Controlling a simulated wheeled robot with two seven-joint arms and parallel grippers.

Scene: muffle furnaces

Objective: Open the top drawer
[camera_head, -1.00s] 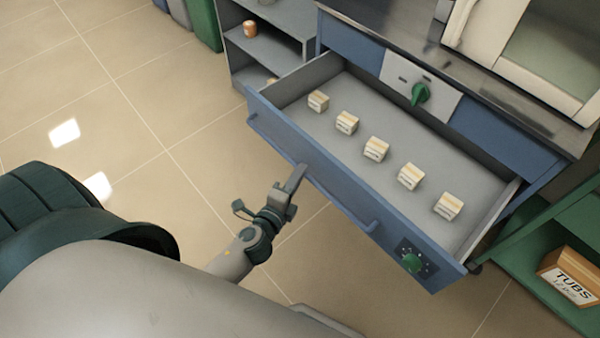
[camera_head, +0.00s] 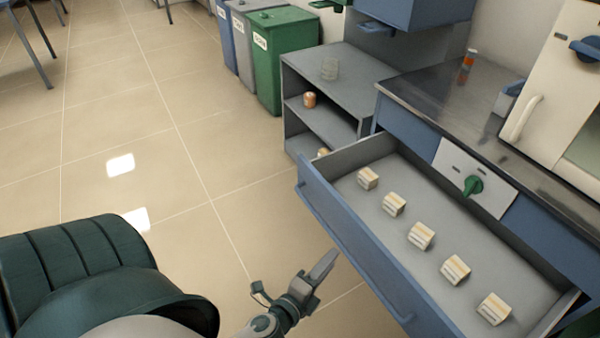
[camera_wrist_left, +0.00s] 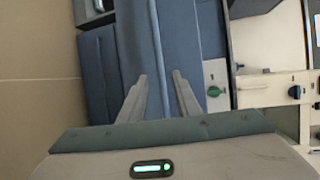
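The blue drawer (camera_head: 345,226) under the metal worktop is pulled well out, with its grey inside showing. Several small cream boxes stand in a row in it. The drawer's long blue handle (camera_head: 404,316) runs along its front; its near end is cut off by the frame edge. My left gripper (camera_head: 326,262) is in front of the drawer front, near the middle of the handle, and looks slightly apart from it. In the left wrist view the fingers (camera_wrist_left: 160,85) are spread with nothing held, and blue surfaces lie beyond them. My right gripper is not in view.
A green knob (camera_head: 473,185) sits on a pale panel above the drawer. A grey open shelf (camera_head: 340,80) stands beyond the drawer's far end. Green (camera_head: 284,60), grey and blue bins stand at the back.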

